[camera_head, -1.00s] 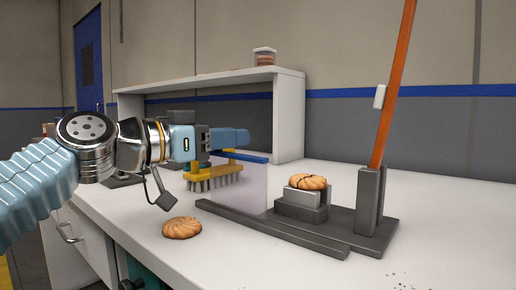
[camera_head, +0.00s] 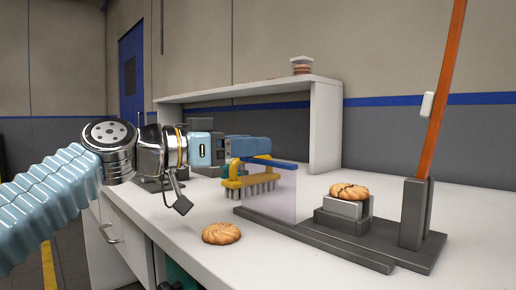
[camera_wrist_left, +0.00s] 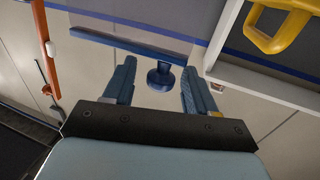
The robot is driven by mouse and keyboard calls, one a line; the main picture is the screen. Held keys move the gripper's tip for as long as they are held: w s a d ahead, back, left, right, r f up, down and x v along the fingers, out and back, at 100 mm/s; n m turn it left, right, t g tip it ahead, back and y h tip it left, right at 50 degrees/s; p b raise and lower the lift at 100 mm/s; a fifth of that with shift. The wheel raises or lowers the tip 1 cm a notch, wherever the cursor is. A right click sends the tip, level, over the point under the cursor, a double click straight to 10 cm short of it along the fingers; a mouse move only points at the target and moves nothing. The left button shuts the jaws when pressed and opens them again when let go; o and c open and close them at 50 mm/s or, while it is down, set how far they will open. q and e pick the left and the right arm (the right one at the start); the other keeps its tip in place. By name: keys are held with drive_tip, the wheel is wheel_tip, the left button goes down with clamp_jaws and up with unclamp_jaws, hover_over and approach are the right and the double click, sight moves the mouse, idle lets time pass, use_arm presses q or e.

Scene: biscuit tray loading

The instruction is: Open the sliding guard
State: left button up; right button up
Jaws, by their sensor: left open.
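The sliding guard (camera_head: 271,192) is a clear panel with a blue top edge, upright on a dark rail base (camera_head: 310,240), to the left of the biscuit holder. My left gripper (camera_head: 258,147) is at the guard's top edge. In the left wrist view its two blue fingers (camera_wrist_left: 159,78) are spread apart. A round blue knob (camera_wrist_left: 160,77) on the guard sits between them; I cannot tell whether either finger touches it. A biscuit (camera_head: 349,191) lies on the grey holder (camera_head: 343,209), beside the guard. My right gripper is not in view.
A yellow brush (camera_head: 249,184) stands behind the panel. A loose biscuit (camera_head: 221,233) lies on the white table in front of the rail. An orange lever (camera_head: 440,100) rises from the base's right end. A white shelf (camera_head: 325,125) with a tub (camera_head: 301,65) stands behind.

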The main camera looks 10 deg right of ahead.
use_arm(q)
drive_tip(key=b+v, duration=0.2)
drive_tip(key=v, duration=0.9)
drive_tip(key=shift+a, duration=0.1)
